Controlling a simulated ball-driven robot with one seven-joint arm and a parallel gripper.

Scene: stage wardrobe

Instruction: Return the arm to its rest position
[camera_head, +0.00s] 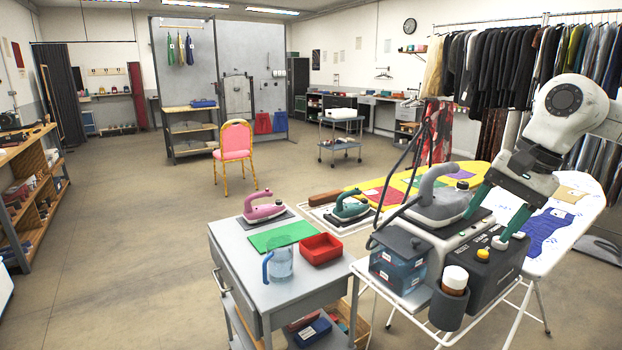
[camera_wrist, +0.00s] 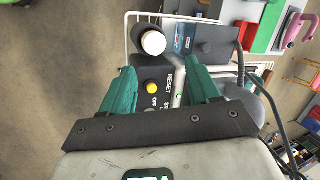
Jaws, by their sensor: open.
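My arm comes in from the right in the head view, and my gripper (camera_head: 487,229) hangs above the dark steam station (camera_head: 494,276). Its two green fingers are spread apart with nothing between them. In the wrist view the open fingers (camera_wrist: 160,72) point at the station's panel, which has a yellow button (camera_wrist: 153,87) and "RESET" lettering. I cannot tell whether a fingertip touches the station. The grey iron (camera_head: 438,205) rests on top of the station, just left of my gripper.
An ironing board (camera_head: 582,232) with coloured cloth patches stands behind my gripper. A grey cart (camera_head: 237,277) at left carries a pink iron (camera_head: 264,207), a jug (camera_head: 281,264) and a red tray (camera_head: 321,249). A white-capped bottle (camera_head: 455,278) stands close by. Open floor lies farther left.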

